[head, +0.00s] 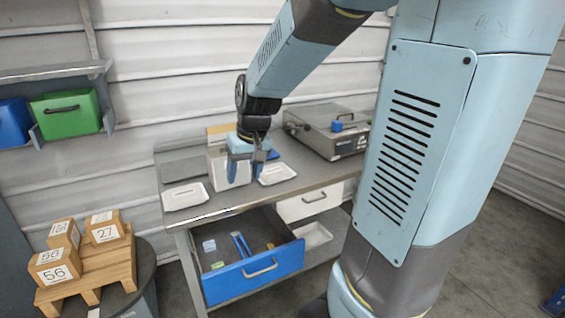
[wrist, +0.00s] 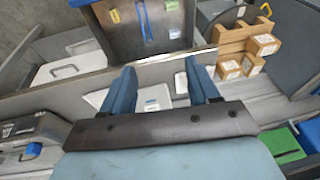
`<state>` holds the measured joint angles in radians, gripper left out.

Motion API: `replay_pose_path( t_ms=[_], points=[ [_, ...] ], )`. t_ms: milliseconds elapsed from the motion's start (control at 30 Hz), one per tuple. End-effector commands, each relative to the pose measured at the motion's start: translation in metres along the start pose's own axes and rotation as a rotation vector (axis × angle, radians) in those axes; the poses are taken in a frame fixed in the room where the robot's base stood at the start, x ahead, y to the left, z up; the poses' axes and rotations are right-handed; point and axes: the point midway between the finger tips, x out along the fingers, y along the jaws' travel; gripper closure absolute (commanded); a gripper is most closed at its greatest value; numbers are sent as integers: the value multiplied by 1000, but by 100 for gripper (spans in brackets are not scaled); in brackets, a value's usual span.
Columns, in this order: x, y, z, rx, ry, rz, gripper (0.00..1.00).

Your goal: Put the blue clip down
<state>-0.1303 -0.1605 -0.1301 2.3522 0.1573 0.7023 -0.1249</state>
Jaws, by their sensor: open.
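A small blue piece (head: 337,126), which looks like the blue clip, sits on top of the grey lidded machine (head: 318,142) at the back right of the bench. It also shows in the wrist view (wrist: 33,150) at the lower left. I cannot make out its exact shape. My gripper (head: 245,177) is open above the middle of the bench, pointing down, to the left of the machine and apart from the blue piece. In the wrist view the gap between my fingers (wrist: 160,75) is empty, with a white tray (wrist: 152,98) beyond it.
White trays (head: 185,196) (head: 277,173) lie on the grey bench. An open blue-fronted drawer (head: 254,282) with small items juts out below. Numbered wooden boxes (head: 55,267) on a wooden stand are at left. Green (head: 66,114) and blue bins sit on a wall shelf.

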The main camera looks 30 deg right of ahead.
Motion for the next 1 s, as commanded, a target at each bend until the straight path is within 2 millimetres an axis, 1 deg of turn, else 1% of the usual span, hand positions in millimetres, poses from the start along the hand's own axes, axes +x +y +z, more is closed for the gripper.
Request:
replay_pose_path(
  t_ms=[33,200,400,500,600,733,767,800,1000],
  points=[
    [-15,-1,8,-2,23,1,40],
    [-55,-4,36,-9,76,15,40],
    [-94,-5,73,-16,141,46,40],
    [-110,-6,93,-17,172,65,40],
    [-122,-6,111,-17,199,87,40],
    [-132,-6,128,-15,225,107,40],
    [-134,1,130,-14,229,111,40],
    [-136,3,133,-15,232,115,40],
    [-138,4,138,-13,239,123,40]
  ],
)
